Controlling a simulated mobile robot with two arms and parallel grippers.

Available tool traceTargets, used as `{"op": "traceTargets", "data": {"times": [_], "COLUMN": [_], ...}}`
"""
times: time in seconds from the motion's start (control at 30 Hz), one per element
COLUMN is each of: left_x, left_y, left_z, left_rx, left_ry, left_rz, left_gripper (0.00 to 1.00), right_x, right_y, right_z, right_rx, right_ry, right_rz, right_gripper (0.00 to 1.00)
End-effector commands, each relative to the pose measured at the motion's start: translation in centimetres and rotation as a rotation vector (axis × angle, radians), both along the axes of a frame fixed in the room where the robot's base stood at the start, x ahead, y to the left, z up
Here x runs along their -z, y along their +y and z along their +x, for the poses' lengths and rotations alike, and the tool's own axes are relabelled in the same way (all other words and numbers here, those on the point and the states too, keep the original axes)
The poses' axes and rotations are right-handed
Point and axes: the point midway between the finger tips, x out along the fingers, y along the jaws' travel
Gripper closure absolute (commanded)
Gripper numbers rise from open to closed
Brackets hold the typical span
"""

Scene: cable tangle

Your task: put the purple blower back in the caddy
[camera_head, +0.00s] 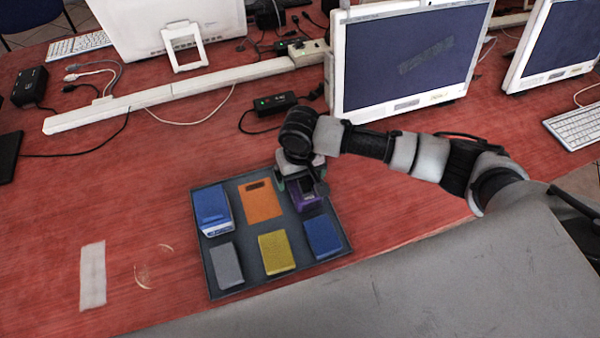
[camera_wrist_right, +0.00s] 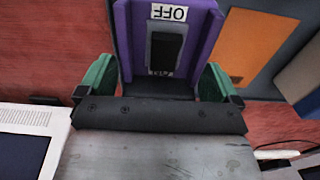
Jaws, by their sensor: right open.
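The purple blower (camera_head: 309,202) is at the back right corner of the dark grey caddy (camera_head: 214,281), right of the orange block. My right gripper (camera_head: 301,186) is directly above and behind it. In the right wrist view the blower (camera_wrist_right: 122,30) shows a black switch panel with an "OFF" label. The green fingers of my right gripper (camera_wrist_right: 160,90) are open, one on each side of the blower's near end. I cannot tell whether they touch it. The blower's underside is hidden. My left gripper is not in view.
The caddy also holds a blue box (camera_head: 211,208), an orange block (camera_head: 260,202), a grey block (camera_head: 226,266), a yellow block (camera_head: 276,252) and another blue block (camera_head: 323,237). A monitor (camera_head: 405,55) stands behind. The red table left of the caddy is mostly clear.

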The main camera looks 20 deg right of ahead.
Motion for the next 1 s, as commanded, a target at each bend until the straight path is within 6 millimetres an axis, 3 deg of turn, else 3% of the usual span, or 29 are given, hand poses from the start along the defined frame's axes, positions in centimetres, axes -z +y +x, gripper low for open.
{"op": "traceTargets", "data": {"times": [0.27, 0.7, 1.0], "left_x": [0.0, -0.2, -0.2], "left_y": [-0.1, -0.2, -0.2], "left_z": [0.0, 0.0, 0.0], "left_rx": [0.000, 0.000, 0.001], "left_ry": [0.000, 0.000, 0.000], "left_rz": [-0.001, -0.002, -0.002], "left_gripper": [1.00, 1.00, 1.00], "right_x": [-1.4, -10.2, -12.3], "right_y": [0.0, 0.0, 0.1], "right_z": [0.1, 0.0, 0.0], "right_rx": [0.001, -0.001, 0.000], "right_ry": [-0.003, -0.003, 0.001], "right_rz": [0.002, 0.002, 0.001], "right_gripper": [0.06, 0.06, 0.06]}}
